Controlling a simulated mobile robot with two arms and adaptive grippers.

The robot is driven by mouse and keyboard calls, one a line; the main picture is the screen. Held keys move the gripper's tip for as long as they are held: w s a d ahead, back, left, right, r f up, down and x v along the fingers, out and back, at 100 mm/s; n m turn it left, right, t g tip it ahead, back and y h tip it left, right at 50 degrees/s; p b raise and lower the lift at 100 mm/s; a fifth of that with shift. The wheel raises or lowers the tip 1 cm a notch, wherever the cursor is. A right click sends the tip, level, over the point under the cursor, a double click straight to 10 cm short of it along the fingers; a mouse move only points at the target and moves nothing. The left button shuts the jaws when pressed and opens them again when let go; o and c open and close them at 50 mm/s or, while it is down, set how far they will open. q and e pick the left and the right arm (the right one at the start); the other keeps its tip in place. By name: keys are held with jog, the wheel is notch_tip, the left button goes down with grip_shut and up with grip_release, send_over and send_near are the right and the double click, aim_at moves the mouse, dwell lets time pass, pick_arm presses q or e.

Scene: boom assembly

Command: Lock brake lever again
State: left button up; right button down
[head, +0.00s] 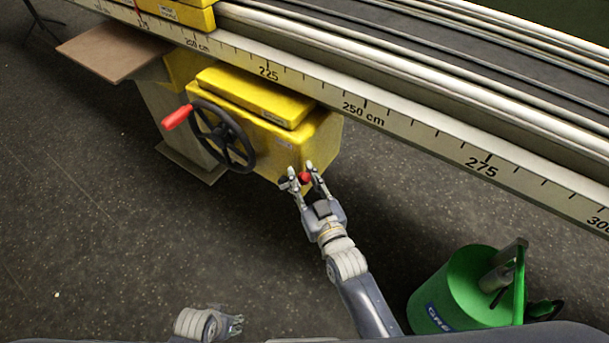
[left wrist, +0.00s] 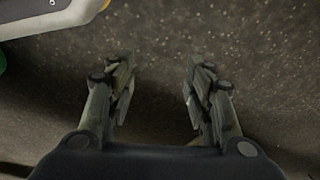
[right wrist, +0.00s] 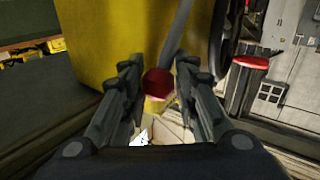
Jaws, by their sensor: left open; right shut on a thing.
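The brake lever ends in a red ball knob (head: 304,177) at the lower right of the yellow housing (head: 265,125). My right gripper (head: 301,173) has its fingers on both sides of this knob and is shut on it. In the right wrist view the red knob (right wrist: 157,84) sits between the fingertips, with a grey lever rod (right wrist: 176,35) running up from it in front of yellow metal. My left gripper (head: 237,325) is low at the bottom edge of the head view. In the left wrist view its fingers (left wrist: 157,78) are apart with only dark floor between them.
A long scaled rail (head: 400,125) runs above. A green canister (head: 455,295) stands on the floor at lower right. The floor (head: 100,230) at left is clear.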

jog(key=shift+d+f, duration=0.1)
jog(key=shift+f, duration=0.05)
jog(key=c, duration=1.2)
grip_release()
jog(key=shift+c, duration=0.2)
jog(key=v, duration=1.2)
jog(key=shift+c, duration=0.5)
